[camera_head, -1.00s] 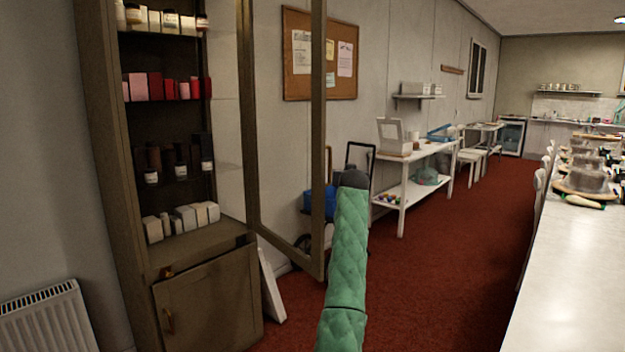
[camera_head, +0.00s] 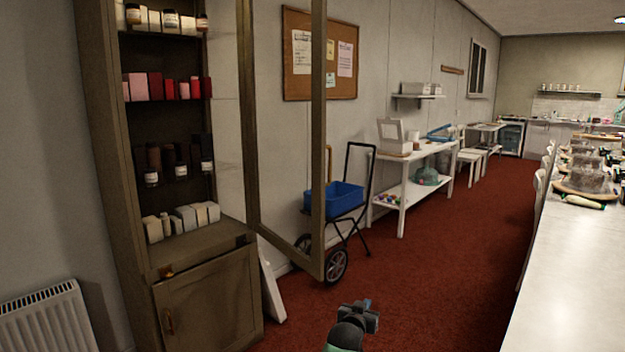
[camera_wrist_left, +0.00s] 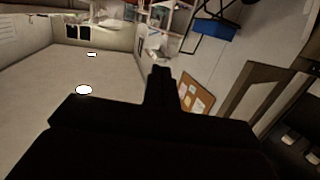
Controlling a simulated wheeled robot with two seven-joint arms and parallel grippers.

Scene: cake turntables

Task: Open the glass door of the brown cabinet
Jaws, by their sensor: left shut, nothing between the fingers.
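The brown cabinet (camera_head: 108,165) stands at the left in the head view. Its glass door (camera_head: 318,160) is swung wide open on its right side, and the shelves are uncovered. The door frame also shows at the right of the left wrist view (camera_wrist_left: 246,92). My left gripper (camera_head: 368,314) is low at the bottom middle of the head view, right of and below the door, apart from it. It is shut and empty; its dark fingers (camera_wrist_left: 161,85) are together in the left wrist view. My right gripper is not in view.
A blue crate on a black cart (camera_head: 340,197) stands behind the door. A white shelf table (camera_head: 405,195) runs along the wall. A long white counter (camera_head: 570,275) is at the right. Red carpet (camera_head: 440,285) between them is clear. A radiator (camera_head: 45,318) is at the lower left.

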